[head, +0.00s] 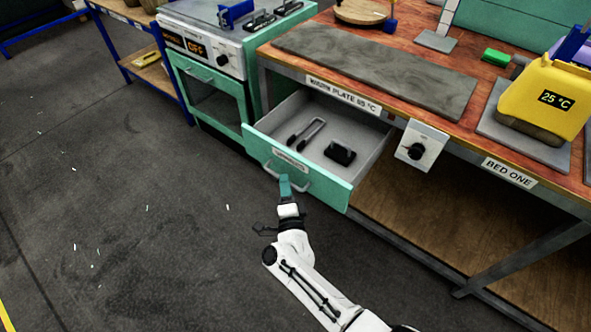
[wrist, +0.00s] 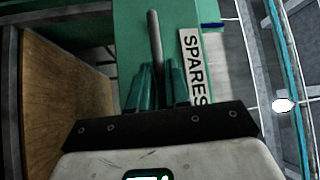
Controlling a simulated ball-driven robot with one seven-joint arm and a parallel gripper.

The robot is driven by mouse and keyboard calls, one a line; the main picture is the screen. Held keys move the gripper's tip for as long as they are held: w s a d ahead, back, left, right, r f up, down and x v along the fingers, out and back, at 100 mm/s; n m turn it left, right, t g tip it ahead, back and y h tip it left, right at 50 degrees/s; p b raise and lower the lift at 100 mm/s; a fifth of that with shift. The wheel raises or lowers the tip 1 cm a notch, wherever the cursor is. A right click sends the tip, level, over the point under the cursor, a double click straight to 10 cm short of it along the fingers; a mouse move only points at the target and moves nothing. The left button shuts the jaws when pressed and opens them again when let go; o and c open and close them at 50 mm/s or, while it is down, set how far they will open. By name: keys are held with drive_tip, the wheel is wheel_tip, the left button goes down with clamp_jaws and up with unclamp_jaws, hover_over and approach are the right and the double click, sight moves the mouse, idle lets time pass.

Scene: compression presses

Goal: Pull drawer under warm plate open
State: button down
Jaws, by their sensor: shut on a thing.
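The drawer (head: 340,188) under the warm plate (head: 380,68) stands pulled out, with a green front and a grey inside. A pair of tongs (head: 306,131) and a small black object (head: 340,152) lie in it. Its label reads "SPARES" in the wrist view (wrist: 192,68). My gripper (head: 285,187) is at the drawer front, shut on the grey bar handle (head: 300,186). In the wrist view the green fingers (wrist: 158,84) sit on both sides of the handle bar (wrist: 155,40). In the head view the fingers hide part of the handle.
A green oven (head: 210,95) stands left of the drawer. A dial box (head: 418,145) hangs to its right. A yellow "25 °C" device (head: 545,100) stands on the bench. The wooden lower shelf (head: 440,225) is bare.

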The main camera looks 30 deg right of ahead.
drive_tip(key=shift+s+a+f, duration=0.1)
drive_tip(key=shift+s+a, duration=0.15)
drive_tip(key=shift+a, duration=0.45)
drive_tip(key=c, duration=1.2)
unclamp_jaws()
drive_tip(key=shift+o, duration=0.2)
drive_tip(key=p+v, duration=0.1)
drive_tip(key=v, duration=0.9)
drive_tip(key=shift+s+a, duration=0.2)
drive_tip(key=shift+s, duration=0.15)
